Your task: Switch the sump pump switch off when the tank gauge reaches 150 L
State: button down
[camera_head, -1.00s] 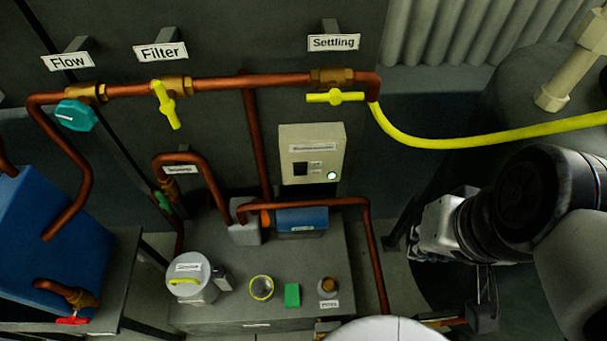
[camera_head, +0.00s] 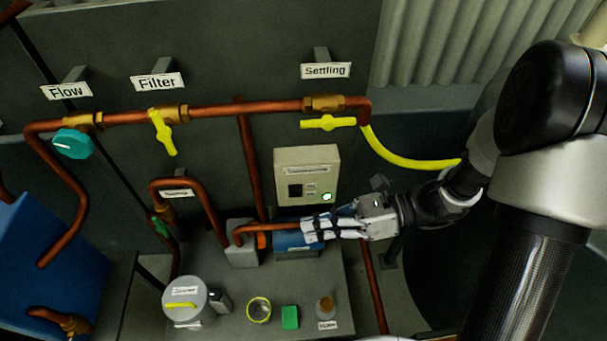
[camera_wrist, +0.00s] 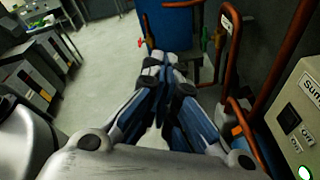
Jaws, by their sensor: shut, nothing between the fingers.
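The sump pump switch box (camera_head: 307,170) is a beige panel on the dark wall, with a dark rocker switch (camera_head: 295,190) and a lit green-white lamp (camera_head: 327,196). In the wrist view the box (camera_wrist: 300,110) is at the right edge, with a label starting "Sum", the dark switch (camera_wrist: 289,114), ON and OFF marks and the lamp (camera_wrist: 304,172). My gripper (camera_head: 306,230) is shut and empty, just below the box, in front of the blue pump. It shows shut in the wrist view (camera_wrist: 160,62), pointing left past the box. I cannot make out a tank gauge reading.
Copper pipes run along the wall, with the yellow Settling valve (camera_head: 333,123) above the box. A blue pump (camera_head: 297,243) lies behind my fingers. A lidded pot (camera_head: 187,300), a green block (camera_head: 290,317) and small containers stand on the bench.

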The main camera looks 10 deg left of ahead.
aim_at(296, 192)
jog(key=w+d+f+m+t+y, duration=0.1)
jog(key=w+f+m+t, duration=0.3)
jog(key=f+m, duration=0.5)
jog(key=w+d+f+m+t+y, duration=0.1)
jog(key=w+f+m+t, duration=0.3)
jog(key=f+m+t, duration=0.5)
jog(key=d+f+m+p, duration=0.1)
jog(key=m, duration=0.2)
jog(key=shift+w+f, duration=0.15)
jog(key=shift+a, duration=0.15)
jog(key=w+a+r+b, duration=0.1)
jog(key=w+a+b, duration=0.1)
jog(key=w+a, duration=0.7)
jog(key=shift+a+r+b, duration=0.2)
jog(key=shift+b, duration=0.15)
jog(key=shift+s, duration=0.1)
